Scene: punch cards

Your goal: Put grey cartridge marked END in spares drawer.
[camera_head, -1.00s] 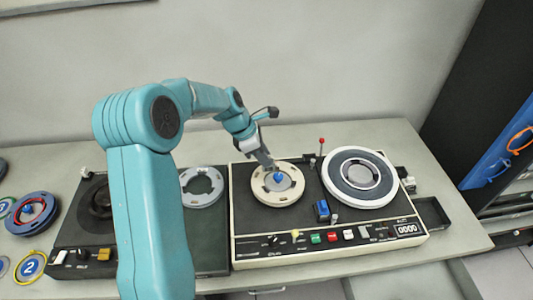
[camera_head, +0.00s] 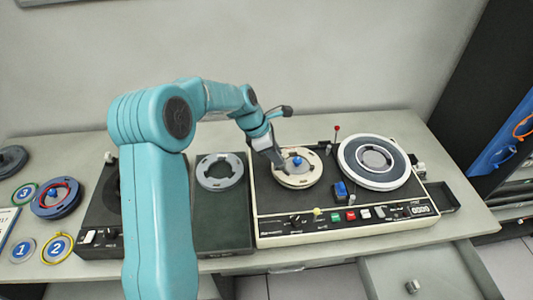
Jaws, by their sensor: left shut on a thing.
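My left gripper (camera_head: 281,166) is low over the left side of the cream reel (camera_head: 303,183) on the cream-edged tape machine. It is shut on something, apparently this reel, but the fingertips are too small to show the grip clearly. A drawer (camera_head: 455,275) stands open below the table at the lower right. A small grey piece (camera_head: 412,286) lies in it, with any marking too small to read. I cannot pick out the END marking anywhere. My right gripper is out of view.
A grey ring (camera_head: 219,183) lies on the dark deck to the left. Blue and yellow numbered discs (camera_head: 57,248) lie at the table's left. A dark rack stands at right.

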